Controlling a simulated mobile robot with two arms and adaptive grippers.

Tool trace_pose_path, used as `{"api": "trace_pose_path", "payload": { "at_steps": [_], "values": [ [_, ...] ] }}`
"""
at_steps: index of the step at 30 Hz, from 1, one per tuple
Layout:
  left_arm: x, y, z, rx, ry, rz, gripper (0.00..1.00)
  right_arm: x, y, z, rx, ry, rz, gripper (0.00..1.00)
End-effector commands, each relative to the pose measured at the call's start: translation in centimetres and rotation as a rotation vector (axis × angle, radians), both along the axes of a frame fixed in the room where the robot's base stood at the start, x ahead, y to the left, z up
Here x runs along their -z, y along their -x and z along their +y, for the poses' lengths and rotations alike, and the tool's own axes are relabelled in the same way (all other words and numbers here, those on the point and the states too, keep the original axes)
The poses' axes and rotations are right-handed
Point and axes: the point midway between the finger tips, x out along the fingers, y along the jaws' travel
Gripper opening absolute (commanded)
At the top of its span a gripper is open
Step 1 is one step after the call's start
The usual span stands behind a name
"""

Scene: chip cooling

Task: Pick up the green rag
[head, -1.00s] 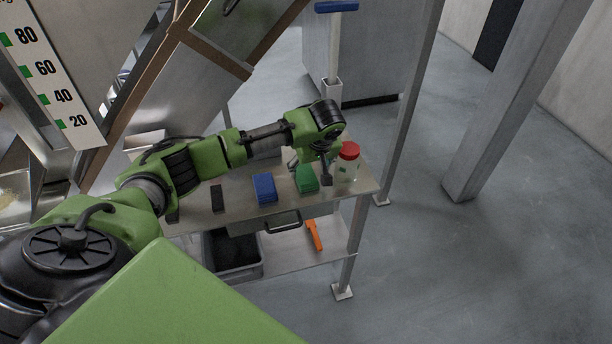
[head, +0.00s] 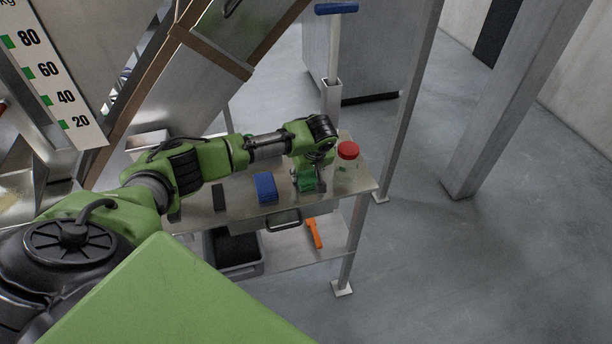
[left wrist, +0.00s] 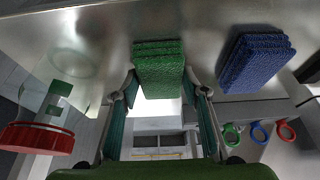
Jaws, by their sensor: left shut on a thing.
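The green rag (head: 306,183) is a folded, rough-textured stack on the metal table (head: 345,187) in the head view. In the left wrist view the rag (left wrist: 159,70) sits between the two fingers of my left gripper (left wrist: 160,88). My left gripper (head: 309,186) is shut on the rag, with one finger at each side of it. I cannot tell whether the rag is clear of the table. My right gripper is not in view.
A blue rag (head: 265,188) lies to the left of the green one. A clear jar with a red lid (head: 348,151) stands close on the right. An orange-handled tool (head: 314,234) and a dark bin (head: 232,250) are on the lower shelf.

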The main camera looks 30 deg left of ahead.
Motion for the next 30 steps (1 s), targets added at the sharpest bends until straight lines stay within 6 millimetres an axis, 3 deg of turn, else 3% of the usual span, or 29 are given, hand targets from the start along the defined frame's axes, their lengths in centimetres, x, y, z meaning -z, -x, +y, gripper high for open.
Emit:
{"api": "trace_pose_path", "payload": {
  "at_steps": [8, 14, 20, 24, 30],
  "values": [
    [-0.6, -0.1, 0.0, -0.001, 0.001, -0.001, 0.21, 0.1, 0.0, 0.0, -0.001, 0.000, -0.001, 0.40],
    [-3.1, -0.1, 0.0, -0.002, 0.002, -0.004, 0.21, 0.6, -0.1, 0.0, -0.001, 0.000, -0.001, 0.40],
    [-6.0, 2.4, 1.3, -0.001, 0.000, -0.003, 0.21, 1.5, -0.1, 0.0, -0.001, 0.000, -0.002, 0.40],
    [-9.0, 4.7, 2.4, -0.001, -0.002, -0.004, 0.21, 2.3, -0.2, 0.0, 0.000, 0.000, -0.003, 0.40],
    [-10.8, 8.8, 4.4, 0.000, -0.004, 0.001, 0.21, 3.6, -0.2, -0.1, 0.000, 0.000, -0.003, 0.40]
  ]
}}
